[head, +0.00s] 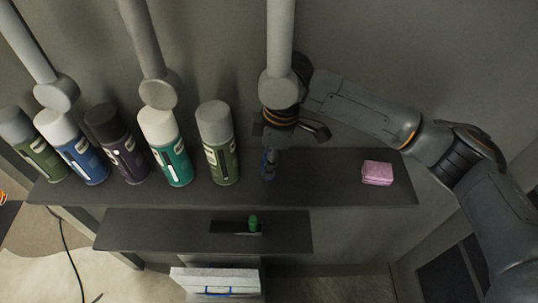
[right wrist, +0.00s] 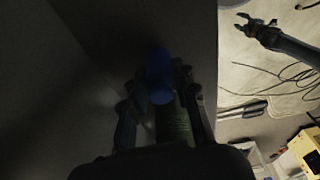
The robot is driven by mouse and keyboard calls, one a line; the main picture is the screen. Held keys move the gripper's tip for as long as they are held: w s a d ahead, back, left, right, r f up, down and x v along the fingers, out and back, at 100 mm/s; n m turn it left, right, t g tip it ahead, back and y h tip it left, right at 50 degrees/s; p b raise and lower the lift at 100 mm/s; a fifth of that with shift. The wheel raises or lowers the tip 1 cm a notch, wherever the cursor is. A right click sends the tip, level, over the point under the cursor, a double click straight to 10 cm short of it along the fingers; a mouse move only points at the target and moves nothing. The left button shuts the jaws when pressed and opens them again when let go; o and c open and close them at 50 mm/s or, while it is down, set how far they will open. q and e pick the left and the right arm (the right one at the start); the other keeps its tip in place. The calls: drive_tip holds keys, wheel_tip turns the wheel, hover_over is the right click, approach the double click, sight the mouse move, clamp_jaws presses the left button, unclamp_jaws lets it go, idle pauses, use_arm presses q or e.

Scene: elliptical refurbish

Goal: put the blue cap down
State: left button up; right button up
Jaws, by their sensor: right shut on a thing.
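The blue cap (right wrist: 160,75) is between the fingertips of my right gripper (right wrist: 158,88) in the right wrist view. In the head view, my right gripper (head: 268,158) points down over the upper dark shelf (head: 325,185), right of the green can (head: 218,145). It is shut on the cap, which is mostly hidden there. I cannot tell whether the cap touches the shelf. My left gripper (right wrist: 243,24) shows far off in the right wrist view, with its fingers apart and empty.
Several spray cans, including a teal one (head: 171,150) and a blue one (head: 75,150), line the shelf's left side. A pink sponge (head: 377,173) lies on the right. A lower shelf (head: 140,229) holds a small green object (head: 253,223). Shelf space between gripper and sponge is clear.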

use_arm(q)
drive_tip(key=shift+s+d, duration=0.1)
drive_tip(key=shift+s, duration=0.2)
use_arm(e)
drive_tip(key=shift+s+d, duration=0.1)
drive_tip(key=shift+d, duration=0.15)
drive_tip(key=shift+f, duration=0.15)
drive_tip(key=o, duration=0.7)
drive_tip(key=shift+a, duration=0.1)
drive_tip(key=shift+o, duration=0.2)
use_arm(q)
wheel_tip(320, 180, down, 3)
drive_tip(key=b, duration=0.3)
use_arm(e)
wheel_tip(320, 180, up, 12)
drive_tip(key=d, duration=0.1)
drive_tip(key=shift+d, duration=0.4)
use_arm(q)
drive_tip(key=shift+a, duration=0.2)
